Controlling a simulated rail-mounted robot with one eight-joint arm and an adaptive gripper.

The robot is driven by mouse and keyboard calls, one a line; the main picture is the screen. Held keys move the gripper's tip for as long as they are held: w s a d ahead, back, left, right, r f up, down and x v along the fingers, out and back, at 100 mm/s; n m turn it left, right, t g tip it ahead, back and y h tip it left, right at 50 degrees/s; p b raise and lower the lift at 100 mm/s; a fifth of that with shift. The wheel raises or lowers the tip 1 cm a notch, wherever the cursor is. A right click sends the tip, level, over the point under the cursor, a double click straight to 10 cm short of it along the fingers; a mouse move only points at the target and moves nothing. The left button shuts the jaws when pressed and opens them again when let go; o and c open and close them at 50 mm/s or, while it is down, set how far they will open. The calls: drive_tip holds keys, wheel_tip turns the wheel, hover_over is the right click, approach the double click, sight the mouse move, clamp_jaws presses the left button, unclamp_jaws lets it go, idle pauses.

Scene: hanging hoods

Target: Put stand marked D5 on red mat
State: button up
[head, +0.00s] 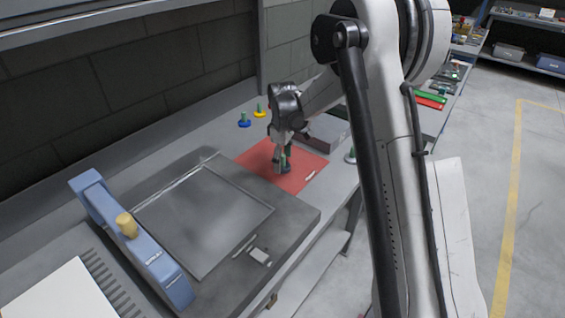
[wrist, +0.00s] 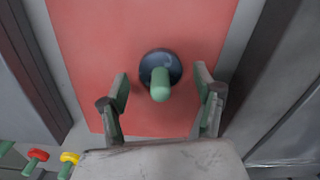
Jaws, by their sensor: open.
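A stand with a round dark base and a green upright handle stands on the red mat (head: 310,167), between my gripper's fingers in the wrist view (wrist: 160,85). The mat shows in the wrist view too (wrist: 100,45). No D5 marking is legible on the stand. My gripper (head: 283,163) is low over the mat, its two fingers apart on either side of the handle, with a gap visible on each side in the wrist view. In the head view my gripper partly hides the stand.
Stands with a blue base (head: 244,123) and a yellow base (head: 260,113) are behind the mat. A red-based stand (wrist: 36,157) shows at the wrist view's lower left. A pale-based stand (head: 350,157) is right of the mat. A grey framed panel (head: 205,220) lies left of it.

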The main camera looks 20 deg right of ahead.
sight(283, 155)
wheel_tip(283, 155, up, 11)
drive_tip(key=shift+f+p, duration=0.15)
drive_tip(key=shift+p, duration=0.2)
drive_tip(key=s+r+m+t, duration=0.2)
drive_tip(key=s+r, duration=0.4)
drive_tip(key=s, duration=0.3)
drive_tip(key=s+r+m+t, duration=0.1)
drive_tip(key=s+r+m, duration=0.2)
drive_tip(key=s+r, duration=0.5)
drive_tip(key=s+f+m+t, duration=0.2)
drive_tip(key=s, duration=0.8)
drive_tip(key=s+f+m+t, duration=0.2)
drive_tip(key=s+m, duration=0.1)
drive_tip(key=s, duration=0.7)
drive_tip(key=shift+f, duration=0.1)
